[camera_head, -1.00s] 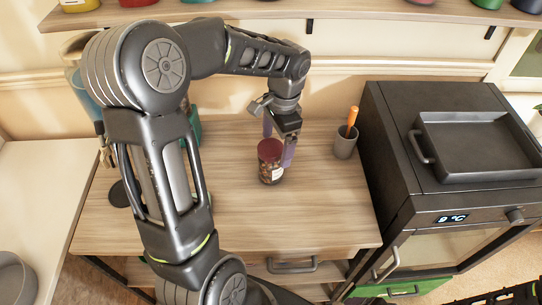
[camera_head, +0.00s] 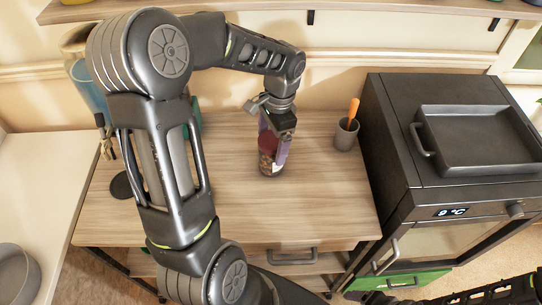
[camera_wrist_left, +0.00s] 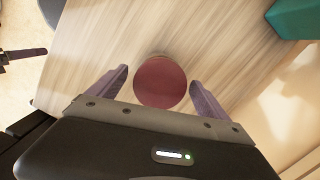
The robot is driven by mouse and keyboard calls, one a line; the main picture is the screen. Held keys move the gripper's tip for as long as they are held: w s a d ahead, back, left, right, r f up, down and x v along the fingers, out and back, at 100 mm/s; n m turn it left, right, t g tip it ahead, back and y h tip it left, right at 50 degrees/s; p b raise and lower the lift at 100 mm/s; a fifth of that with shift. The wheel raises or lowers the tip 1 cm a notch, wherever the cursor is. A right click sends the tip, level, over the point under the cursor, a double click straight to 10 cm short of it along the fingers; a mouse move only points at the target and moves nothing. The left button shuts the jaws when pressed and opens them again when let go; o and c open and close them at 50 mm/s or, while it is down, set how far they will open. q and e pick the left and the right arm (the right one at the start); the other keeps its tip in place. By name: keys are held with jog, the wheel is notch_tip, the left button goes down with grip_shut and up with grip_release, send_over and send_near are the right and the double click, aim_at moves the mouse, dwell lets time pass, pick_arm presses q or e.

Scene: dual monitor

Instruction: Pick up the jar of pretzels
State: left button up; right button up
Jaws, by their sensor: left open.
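The jar of pretzels (camera_head: 268,163) stands upright on the wooden table (camera_head: 235,215), with a dark red lid and a patterned, partly hidden body. In the left wrist view its round red lid (camera_wrist_left: 160,82) lies between the two purple fingers. My left gripper (camera_head: 274,148) comes down from above with its fingers on either side of the jar's upper part. It is open, with a gap between each finger and the lid in the left wrist view (camera_wrist_left: 165,90). A dark piece of my right arm shows at the bottom right; its gripper jaws cannot be made out.
A grey cup (camera_head: 345,136) with an orange-handled tool stands right of the jar. A dark oven (camera_head: 400,160) with a tray (camera_head: 470,143) on top is at the right. A shelf (camera_head: 330,10) runs above. The table front is clear.

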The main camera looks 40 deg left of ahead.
pick_arm(q)
jog(key=shift+s+a+f+p, duration=0.15)
jog(key=shift+f+p, duration=0.2)
jog(key=shift+f, duration=1)
jog(key=shift+s+f+p, duration=0.15)
jog(key=shift+f+p, duration=0.15)
jog(key=shift+f, duration=1)
jog(key=c, duration=1.8)
